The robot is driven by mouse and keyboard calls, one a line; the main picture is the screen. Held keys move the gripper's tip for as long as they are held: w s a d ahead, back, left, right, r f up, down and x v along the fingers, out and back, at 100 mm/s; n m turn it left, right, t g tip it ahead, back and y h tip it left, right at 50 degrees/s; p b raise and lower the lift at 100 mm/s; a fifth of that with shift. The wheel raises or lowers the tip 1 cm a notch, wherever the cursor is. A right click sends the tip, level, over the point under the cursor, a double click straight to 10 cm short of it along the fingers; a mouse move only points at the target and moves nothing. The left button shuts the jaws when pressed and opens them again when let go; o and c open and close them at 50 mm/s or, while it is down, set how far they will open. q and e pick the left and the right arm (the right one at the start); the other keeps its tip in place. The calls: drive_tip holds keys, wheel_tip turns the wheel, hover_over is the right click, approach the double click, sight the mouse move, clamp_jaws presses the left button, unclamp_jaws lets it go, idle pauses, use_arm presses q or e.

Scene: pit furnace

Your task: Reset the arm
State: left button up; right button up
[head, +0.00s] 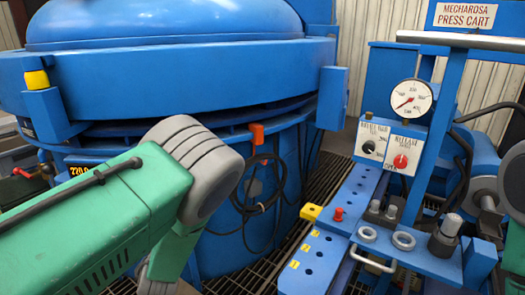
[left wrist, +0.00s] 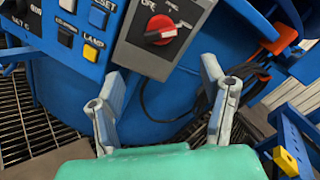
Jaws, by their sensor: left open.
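My left gripper (left wrist: 162,85) shows in the left wrist view with its two grey fingers spread wide and nothing between them. Behind the fingers is the blue furnace body, with a grey switch box carrying a red rotary switch (left wrist: 162,30) above the gap. In the head view my left arm (head: 130,205), green with a grey joint, comes in from the left in front of the blue pit furnace (head: 180,75). The left gripper itself is hidden in that view. My right gripper is in neither view.
A control panel (left wrist: 70,30) with buttons is left of the switch box. Black cables (head: 258,195) and an orange hook (head: 257,134) hang on the furnace's side. A blue press cart (head: 345,215) with a gauge (head: 411,98) stands right. Floor grating (head: 335,175) separates them.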

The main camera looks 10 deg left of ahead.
use_arm(q)
drive_tip(key=s+f+n+g+h+p, duration=0.1)
drive_tip(key=s+f+n+g+p, duration=0.1)
drive_tip(key=s+f+n+g, duration=0.3)
drive_tip(key=s+d+f+n+g+h+p, duration=0.15)
drive_tip(key=s+n, duration=0.25)
drive_tip(key=s, duration=0.4)
drive_tip(key=s+f+n+g+h+p, duration=0.1)
drive_tip(key=s+f+n+g+p, duration=0.1)
drive_tip(key=s+f+n+g, duration=0.3)
drive_tip(key=s+d+r+n+g+h+p, duration=0.2)
drive_tip(key=s+d+n, duration=0.2)
drive_tip(key=s, duration=0.6)
drive_tip(key=s+d+r+n+g+h+p, duration=0.1)
drive_tip(key=s+d+n, duration=0.3)
drive_tip(key=s, duration=0.5)
drive_tip(key=shift+s+r+n+g+h+p, duration=0.35)
drive_tip(key=shift+g+p, duration=0.1)
drive_tip(key=shift+g, duration=0.1)
drive_tip(key=shift+d, duration=0.1)
